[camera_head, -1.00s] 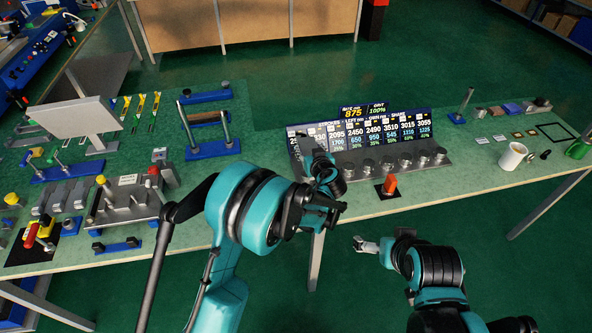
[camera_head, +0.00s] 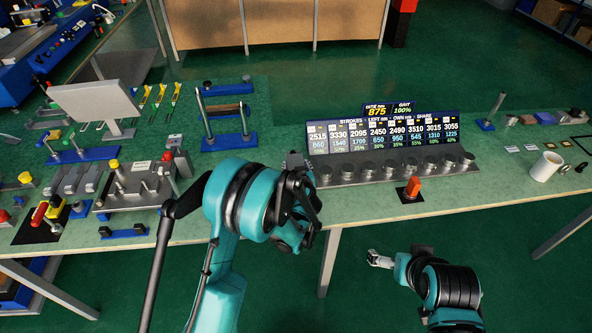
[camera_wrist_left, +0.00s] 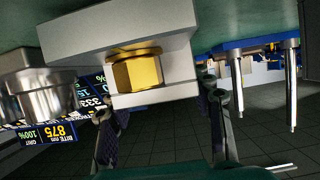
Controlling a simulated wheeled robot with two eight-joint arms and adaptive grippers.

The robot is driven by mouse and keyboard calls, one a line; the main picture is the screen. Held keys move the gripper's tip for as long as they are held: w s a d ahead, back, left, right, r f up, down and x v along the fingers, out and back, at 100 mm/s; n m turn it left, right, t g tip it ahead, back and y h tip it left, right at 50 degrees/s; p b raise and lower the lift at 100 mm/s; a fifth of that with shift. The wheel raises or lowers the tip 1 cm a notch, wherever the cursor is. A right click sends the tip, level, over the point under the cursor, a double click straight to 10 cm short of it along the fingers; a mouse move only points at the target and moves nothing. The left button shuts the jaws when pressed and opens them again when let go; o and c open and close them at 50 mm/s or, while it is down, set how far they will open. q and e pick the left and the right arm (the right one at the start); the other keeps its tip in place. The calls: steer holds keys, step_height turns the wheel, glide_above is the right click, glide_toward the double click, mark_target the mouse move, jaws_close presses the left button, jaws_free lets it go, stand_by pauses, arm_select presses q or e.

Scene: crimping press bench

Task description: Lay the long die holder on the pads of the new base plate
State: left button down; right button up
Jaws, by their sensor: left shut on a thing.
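My left gripper (camera_head: 300,205) is over the front edge of the bench, left of the stroke display. In the left wrist view its fingers (camera_wrist_left: 165,115) are shut on a grey metal block (camera_wrist_left: 75,32) with a brass six-sided piece (camera_wrist_left: 138,72); it looks like the die holder. In the head view my wrist hides most of it. A blue plate with two upright posts (camera_head: 226,144) lies left of and behind the gripper; whether it is the new base plate I cannot tell. My right gripper (camera_head: 380,259) is low in front of the bench, its fingers too small to read.
The stroke display (camera_head: 385,130) stands behind a row of round metal knobs on a grey bar (camera_head: 395,172). Fixtures (camera_head: 140,186), a tilted screen (camera_head: 95,103) and a small blue bar (camera_head: 124,233) crowd the left.

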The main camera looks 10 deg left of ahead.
arm_select(q)
steer(key=shift+f, duration=0.15)
steer(key=c, duration=0.6)
jaws_free()
steer(key=shift+c, duration=0.2)
